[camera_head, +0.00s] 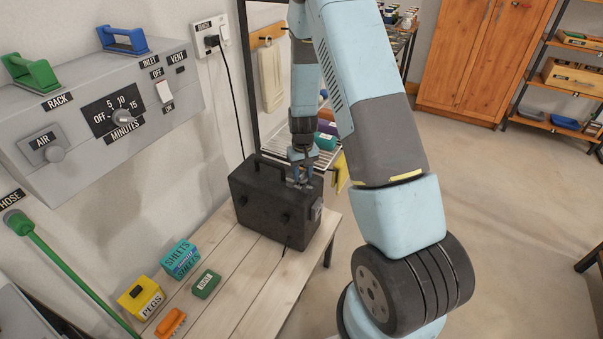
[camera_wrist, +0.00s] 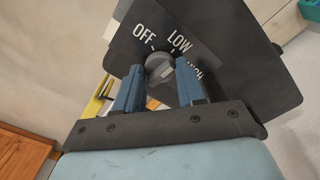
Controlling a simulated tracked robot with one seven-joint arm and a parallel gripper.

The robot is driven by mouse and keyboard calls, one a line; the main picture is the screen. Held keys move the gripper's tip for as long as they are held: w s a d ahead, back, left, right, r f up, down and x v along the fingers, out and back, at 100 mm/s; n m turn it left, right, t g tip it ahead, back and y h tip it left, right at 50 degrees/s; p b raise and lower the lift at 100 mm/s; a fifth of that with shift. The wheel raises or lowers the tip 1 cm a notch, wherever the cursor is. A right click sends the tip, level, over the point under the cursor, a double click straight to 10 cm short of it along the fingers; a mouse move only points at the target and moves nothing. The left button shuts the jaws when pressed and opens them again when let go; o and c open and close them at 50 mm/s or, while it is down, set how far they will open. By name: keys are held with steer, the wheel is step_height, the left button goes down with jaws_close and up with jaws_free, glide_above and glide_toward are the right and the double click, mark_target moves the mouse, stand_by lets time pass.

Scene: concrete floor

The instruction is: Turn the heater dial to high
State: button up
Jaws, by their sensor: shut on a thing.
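The heater (camera_head: 272,208) is a dark box with a top handle, standing on the wooden bench. Its dial (camera_wrist: 160,68) is a grey round knob on a dark panel (camera_wrist: 222,62) lettered OFF, LOW and HIGH, with HIGH partly covered by a finger. My gripper (camera_wrist: 161,72) has one blue finger on each side of the dial and is shut on it. I cannot tell for sure which setting the knob points to. In the head view my gripper (camera_head: 300,180) reaches down to the right end of the heater, and its fingers hide the dial.
A grey wall panel (camera_head: 70,95) with a minutes dial is at left. A black cord (camera_head: 229,85) hangs from the socket.

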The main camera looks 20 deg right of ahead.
mark_target(302, 175)
steer(key=m, duration=0.5)
steer(key=shift+a+m, duration=0.15)
steer(key=shift+m, duration=0.15)
steer(key=m, duration=0.4)
steer(key=shift+w+m, duration=0.1)
steer(key=shift+m, duration=0.2)
steer(key=shift+a, duration=0.1)
steer(key=o, duration=1.1)
steer(key=shift+c, duration=0.2)
step_height(302, 175, up, 14)
steer(key=shift+f, duration=0.15)
